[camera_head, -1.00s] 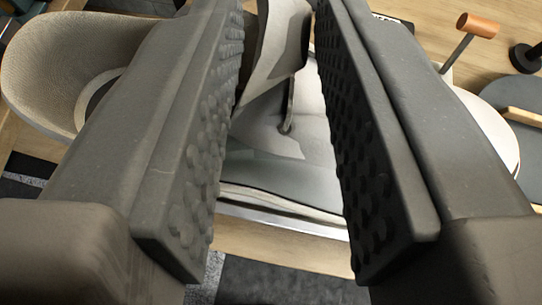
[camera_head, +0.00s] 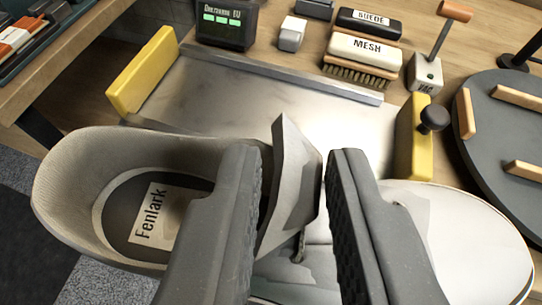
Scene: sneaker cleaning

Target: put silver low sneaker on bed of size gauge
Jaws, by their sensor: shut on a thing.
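The silver low sneaker (camera_head: 105,190) lies across the lower part of the view. Its heel opening, with a "Fenlark" label inside, is at the left and its pale toe at the right. My gripper (camera_head: 296,160) is shut on the sneaker around its middle, with the raised tongue showing between the fingers. The size gauge is beyond the sneaker. Its bare metal bed (camera_head: 215,95) has a yellow block (camera_head: 142,68) at the left and a yellow block with a black knob (camera_head: 414,140) at the right. The sneaker hides the bed's near edge, and its underside is hidden.
A display box (camera_head: 228,24) stands behind the gauge. A "MESH" brush (camera_head: 363,52), a "SUEDE" brush (camera_head: 368,23) and a small white block (camera_head: 292,35) are beside it. A stand with a copper-coloured top (camera_head: 455,12) and a dark round platform (camera_head: 510,125) are at the right.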

